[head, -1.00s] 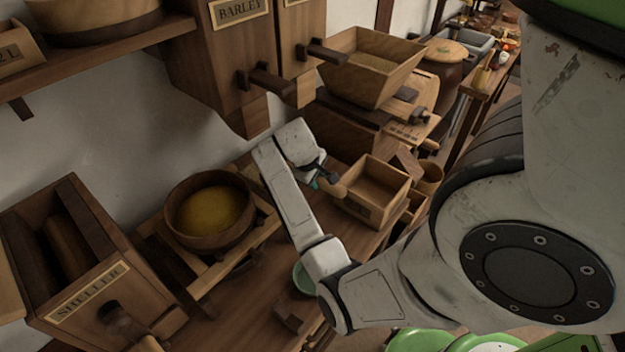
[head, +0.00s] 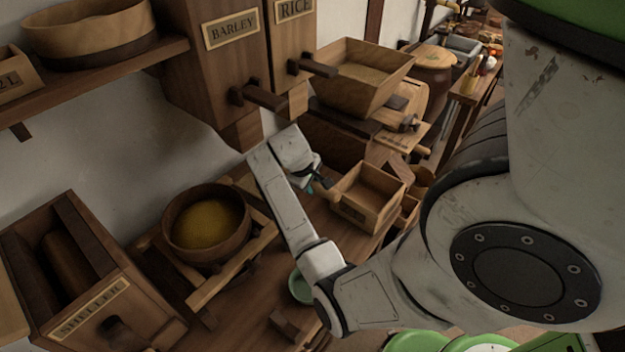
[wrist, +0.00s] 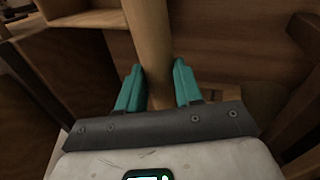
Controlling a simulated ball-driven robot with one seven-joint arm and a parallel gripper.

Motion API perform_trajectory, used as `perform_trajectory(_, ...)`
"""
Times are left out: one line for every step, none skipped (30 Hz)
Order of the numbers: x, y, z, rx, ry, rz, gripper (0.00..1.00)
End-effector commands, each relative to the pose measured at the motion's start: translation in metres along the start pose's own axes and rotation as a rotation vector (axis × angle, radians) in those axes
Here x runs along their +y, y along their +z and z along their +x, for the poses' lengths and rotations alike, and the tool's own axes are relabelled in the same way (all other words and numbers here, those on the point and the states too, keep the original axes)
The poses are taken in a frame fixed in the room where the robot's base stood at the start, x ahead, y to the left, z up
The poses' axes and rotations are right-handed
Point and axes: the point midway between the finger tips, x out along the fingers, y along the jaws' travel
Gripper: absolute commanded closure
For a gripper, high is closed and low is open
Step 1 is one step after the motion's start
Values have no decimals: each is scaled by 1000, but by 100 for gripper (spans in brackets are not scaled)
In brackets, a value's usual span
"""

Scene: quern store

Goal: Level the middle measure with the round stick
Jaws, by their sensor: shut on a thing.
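My gripper (wrist: 158,88) has its teal fingers closed around a round wooden stick (wrist: 150,40), which runs up out of the wrist view. In the head view my gripper (head: 317,184) is just left of an open square wooden box (head: 362,215), and the stick's pale end (head: 331,193) shows at the box's near left corner. I cannot tell whether the stick touches the box. Smaller wooden vessels (head: 408,210) stand right of the box, partly hidden by it and by my arm. I cannot tell which is the middle measure.
Barley (head: 232,32) and rice (head: 294,10) bins hang above. A hopper (head: 362,75) stands behind. Bare bench shows below my gripper.

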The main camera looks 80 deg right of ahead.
Motion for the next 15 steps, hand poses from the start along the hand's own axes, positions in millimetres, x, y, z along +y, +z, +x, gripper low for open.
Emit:
perform_trajectory(0,0,-7,0,0,-2,100)
perform_trajectory(0,0,-9,0,0,-2,100)
perform_trajectory(-1,0,-11,0,0,-2,100)
perform_trajectory(-1,0,-13,0,0,-2,100)
perform_trajectory(-2,0,-15,0,0,-2,100)
perform_trajectory(-2,0,-18,0,0,-2,100)
perform_trajectory(-3,0,-20,0,0,-1,100)
perform_trajectory(-3,0,-22,0,0,-1,100)
perform_trajectory(-4,0,-24,0,0,-1,100)
perform_trajectory(-5,0,-26,0,0,-2,100)
perform_trajectory(-5,0,-28,0,0,-2,100)
perform_trajectory(-6,0,-31,0,0,-3,100)
perform_trajectory(-7,0,-33,0,0,-3,100)
perform_trajectory(-7,0,-35,0,0,-2,100)
perform_trajectory(-8,0,-38,0,0,-2,100)
